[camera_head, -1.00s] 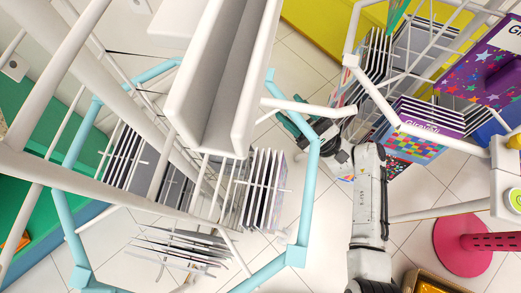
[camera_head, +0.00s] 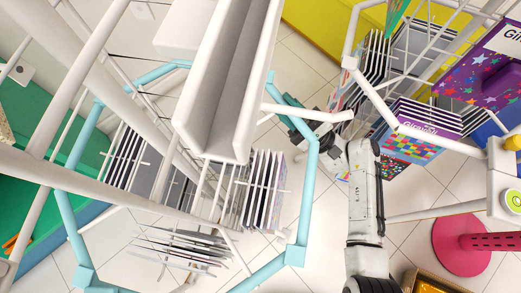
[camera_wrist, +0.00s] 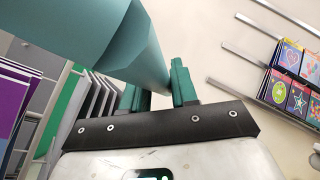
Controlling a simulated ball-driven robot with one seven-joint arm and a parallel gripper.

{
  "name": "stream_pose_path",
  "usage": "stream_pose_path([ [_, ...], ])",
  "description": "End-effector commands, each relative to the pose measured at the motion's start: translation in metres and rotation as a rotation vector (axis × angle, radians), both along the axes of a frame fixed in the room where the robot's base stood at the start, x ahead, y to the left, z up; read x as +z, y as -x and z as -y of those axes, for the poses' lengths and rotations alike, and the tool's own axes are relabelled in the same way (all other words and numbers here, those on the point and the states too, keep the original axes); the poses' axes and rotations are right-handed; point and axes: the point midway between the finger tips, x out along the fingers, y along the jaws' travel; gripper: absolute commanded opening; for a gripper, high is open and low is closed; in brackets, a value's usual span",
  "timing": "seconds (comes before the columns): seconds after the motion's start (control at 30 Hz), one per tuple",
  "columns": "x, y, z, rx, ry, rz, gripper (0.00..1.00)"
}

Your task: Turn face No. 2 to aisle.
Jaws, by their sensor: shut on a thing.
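A rotating rack with a light-blue rail ring (camera_head: 308,190) fills the left and middle of the head view. Panels of dark, upright sheets (camera_head: 264,188) hang around its white wire frame. My gripper (camera_head: 291,112) is at the ring's upper right side, its green fingers partly hidden by the rail and a white bar. In the wrist view a thick teal bar (camera_wrist: 110,40) runs between the two green fingers (camera_wrist: 157,90), which are shut on it. No face number is readable.
A second rack with a white ring (camera_head: 410,130) and colourful card packs (camera_head: 410,145) stands close on the right. A pink round base (camera_head: 465,245) is at lower right. A white trough-like beam (camera_head: 225,80) crosses above.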

Motion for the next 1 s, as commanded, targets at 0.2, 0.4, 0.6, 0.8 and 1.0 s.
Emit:
stream_pose_path([
  [0.2,0.0,0.0,0.0,0.001,0.001,0.0,0.0],
  [0.4,-0.004,-0.009,-0.008,0.045,0.0,0.003,0.0],
  [0.6,-0.005,-0.025,-0.024,0.134,0.0,0.004,0.0],
  [0.8,-0.001,-0.03,-0.029,0.169,0.0,-0.001,0.0],
  [1.0,-0.001,-0.03,-0.029,0.168,0.0,0.0,0.38],
])
